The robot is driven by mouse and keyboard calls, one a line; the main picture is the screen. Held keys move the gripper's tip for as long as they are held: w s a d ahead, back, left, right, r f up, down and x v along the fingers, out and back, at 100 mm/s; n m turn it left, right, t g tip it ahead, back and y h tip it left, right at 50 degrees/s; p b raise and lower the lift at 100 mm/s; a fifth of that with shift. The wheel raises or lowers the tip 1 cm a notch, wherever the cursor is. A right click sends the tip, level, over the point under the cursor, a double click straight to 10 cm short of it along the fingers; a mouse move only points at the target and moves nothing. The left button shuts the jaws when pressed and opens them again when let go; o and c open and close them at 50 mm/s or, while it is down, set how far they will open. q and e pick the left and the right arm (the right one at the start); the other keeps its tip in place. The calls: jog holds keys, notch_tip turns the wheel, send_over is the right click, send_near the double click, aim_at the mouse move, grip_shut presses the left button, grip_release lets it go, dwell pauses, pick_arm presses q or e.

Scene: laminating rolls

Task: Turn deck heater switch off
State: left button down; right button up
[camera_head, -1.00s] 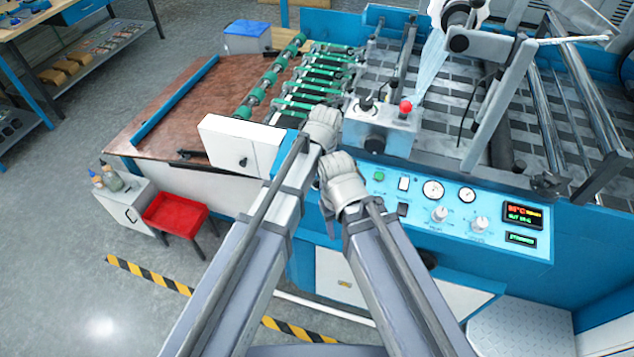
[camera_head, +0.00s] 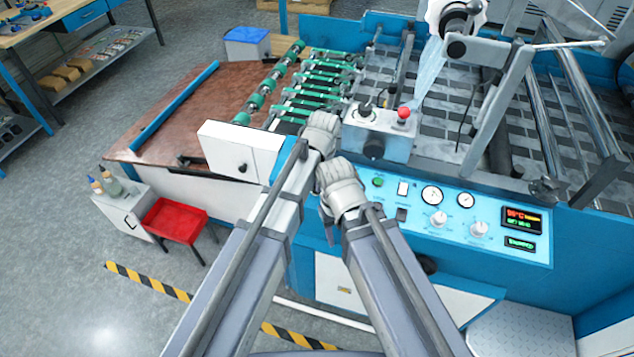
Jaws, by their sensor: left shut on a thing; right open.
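The blue control panel (camera_head: 460,240) on the machine's front carries a green button (camera_head: 378,182), a white switch (camera_head: 402,188), a dark switch (camera_head: 401,214), two dials, two knobs (camera_head: 438,218) and a lit red-and-green display (camera_head: 521,219). I cannot read which switch is the deck heater's. My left gripper (camera_head: 322,128) is left of the grey box, above the panel's left end. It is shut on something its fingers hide. My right gripper (camera_head: 337,177) is just below it, at the panel's left edge, left of the green button. It is open; its fingertips are hard to make out.
A grey box (camera_head: 378,145) with a red button (camera_head: 403,113) stands above the panel. A white cabinet (camera_head: 240,150) is left of my grippers. Rollers and belts fill the machine's top. A red stool (camera_head: 174,219) stands on the floor. Space before the panel's right half is free.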

pick_arm(q)
jog(key=n, duration=0.3)
jog(key=n+h, duration=0.1)
jog(key=n, duration=0.2)
jog(key=shift+s+a+f+g, duration=0.1)
jog(key=shift+g, duration=0.2)
jog(key=n+h, duration=0.1)
jog(key=n, duration=0.4)
jog(key=shift+a, duration=0.15)
jog(key=shift+n, duration=0.4)
jog(key=c, duration=0.9)
grip_release()
